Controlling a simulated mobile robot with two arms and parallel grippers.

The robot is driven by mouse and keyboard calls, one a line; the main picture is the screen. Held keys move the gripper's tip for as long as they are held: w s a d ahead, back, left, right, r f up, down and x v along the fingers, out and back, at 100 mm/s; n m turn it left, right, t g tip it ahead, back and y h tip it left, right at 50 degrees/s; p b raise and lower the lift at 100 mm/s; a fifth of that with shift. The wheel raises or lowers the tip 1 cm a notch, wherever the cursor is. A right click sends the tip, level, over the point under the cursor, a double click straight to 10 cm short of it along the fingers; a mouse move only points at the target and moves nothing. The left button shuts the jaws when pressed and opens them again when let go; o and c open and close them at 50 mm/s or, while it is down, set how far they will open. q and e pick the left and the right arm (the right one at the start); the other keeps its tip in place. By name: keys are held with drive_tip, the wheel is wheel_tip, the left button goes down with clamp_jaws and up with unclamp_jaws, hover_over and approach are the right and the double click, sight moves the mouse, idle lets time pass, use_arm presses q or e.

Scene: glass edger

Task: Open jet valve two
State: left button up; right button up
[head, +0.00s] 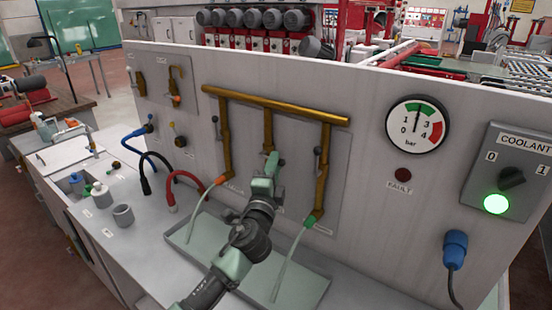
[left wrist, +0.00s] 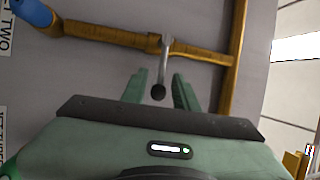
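A horizontal brass manifold (head: 275,103) feeds three vertical brass pipes on the grey panel. The middle pipe (head: 268,128) runs down behind my left gripper (head: 268,163). In the left wrist view this pipe (left wrist: 110,38) runs across the top, ending at a blue nozzle (left wrist: 35,12) beside a "JET TWO" label (left wrist: 5,32). Its valve lever (left wrist: 165,62) stands across the pipe and ends in a dark ball knob (left wrist: 158,92). My left gripper (left wrist: 158,90) is open, with one finger on each side of the knob; gaps show on both sides. My right gripper is not in view.
Neighbouring pipes (head: 225,145) and (head: 322,170) stand close on both sides, with green and orange nozzles over a shallow tray (head: 305,288). A pressure gauge (head: 417,125), a fault lamp (head: 403,175) and a coolant switch (head: 511,178) with a lit green lamp are on the right.

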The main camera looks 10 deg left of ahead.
use_arm(q)
drive_tip(key=shift+w+r, duration=0.2)
drive_tip(key=shift+w, duration=0.85)
clamp_jaws()
drive_tip(key=shift+a+f, duration=0.1)
idle(0.6)
